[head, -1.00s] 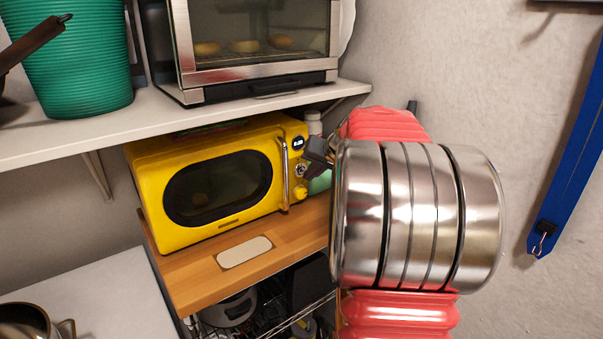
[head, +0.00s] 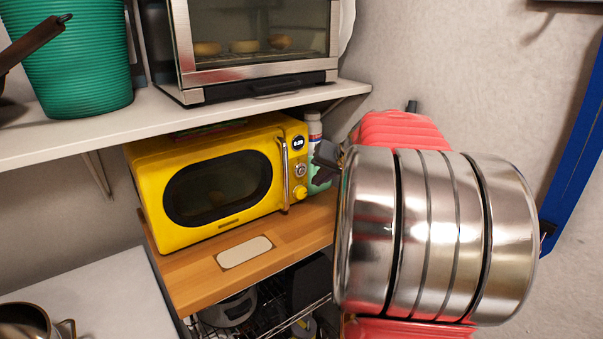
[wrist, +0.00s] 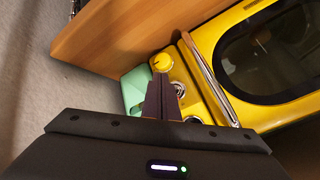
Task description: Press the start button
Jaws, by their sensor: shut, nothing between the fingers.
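A yellow microwave (head: 215,185) sits with its door shut on a wooden shelf. Its right panel has a small lit display (head: 298,142), a round silver control (head: 300,170) and a yellow knob (head: 300,193) below. No label shows which is the start button. My gripper (head: 322,163) is shut and empty, just right of the panel, with a visible gap in the head view. In the wrist view, the closed dark fingertips (wrist: 160,84) appear beside the silver control (wrist: 178,89) and near the yellow knob (wrist: 162,62); they partly cover the panel. Contact cannot be told there.
A white-capped bottle (head: 314,130) with a green body stands right of the microwave, behind my gripper. A toaster oven (head: 260,75) and a green ribbed bin (head: 75,60) stand on the white shelf (head: 60,135) above.

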